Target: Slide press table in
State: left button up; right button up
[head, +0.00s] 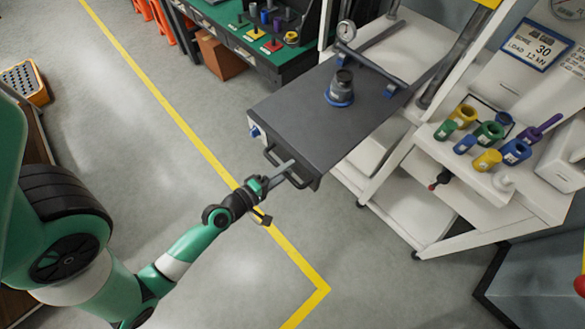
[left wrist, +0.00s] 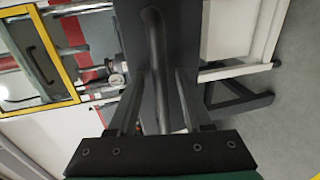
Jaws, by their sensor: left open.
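The press table (head: 300,110) is a dark grey slab sticking out from the white press frame toward the aisle. A dark bar handle (head: 308,183) is on its near edge. A grey and blue seal fixture (head: 340,90) stands upright on the table. My left gripper (head: 287,169) is at the handle. In the left wrist view my open left gripper (left wrist: 157,95) has a finger on each side of the handle bar (left wrist: 157,50), with gaps visible; the table's dark surface (left wrist: 185,35) lies beyond. My right gripper is not in view.
A dial gauge (head: 346,31) stands behind the table. Blue, yellow and green cups (head: 488,134) sit on a white shelf at right. A green-topped bench (head: 235,30) is at the back. The floor (head: 190,150) left of the table is clear, marked by yellow lines.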

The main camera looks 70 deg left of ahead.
pick_arm(q)
jog(key=shift+s, duration=0.15)
jog(key=shift+c, duration=0.2)
grip_shut()
dwell(1.1)
